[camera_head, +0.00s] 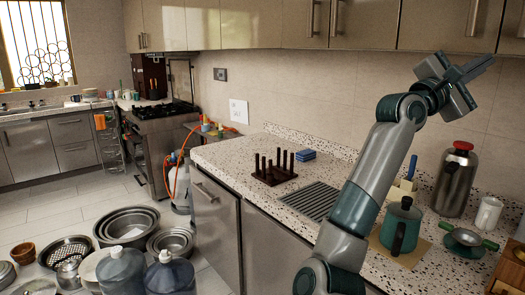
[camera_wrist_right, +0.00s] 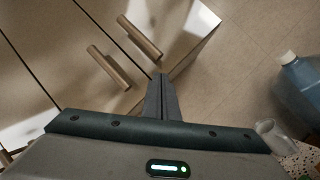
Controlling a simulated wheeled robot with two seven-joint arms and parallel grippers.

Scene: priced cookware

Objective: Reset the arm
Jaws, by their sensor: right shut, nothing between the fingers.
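My right arm rises from the bottom of the head view, in front of the speckled counter (camera_head: 237,153). My right gripper (camera_head: 482,66) is raised at the upper right, near the wall and the upper cabinets, and points up and to the right. Its fingers are together with nothing between them. In the right wrist view the closed fingers (camera_wrist_right: 162,97) show against the cabinet doors and wall. My left gripper is not in the head view.
A dark pegged rack (camera_head: 272,172), a teal pot (camera_head: 401,228), a steel flask (camera_head: 455,183), a white cup (camera_head: 488,214) and a small pan (camera_head: 467,238) stand on the counter. Upper cabinets (camera_head: 350,25) hang close to the gripper. Bowls and water jugs (camera_head: 170,276) crowd the floor.

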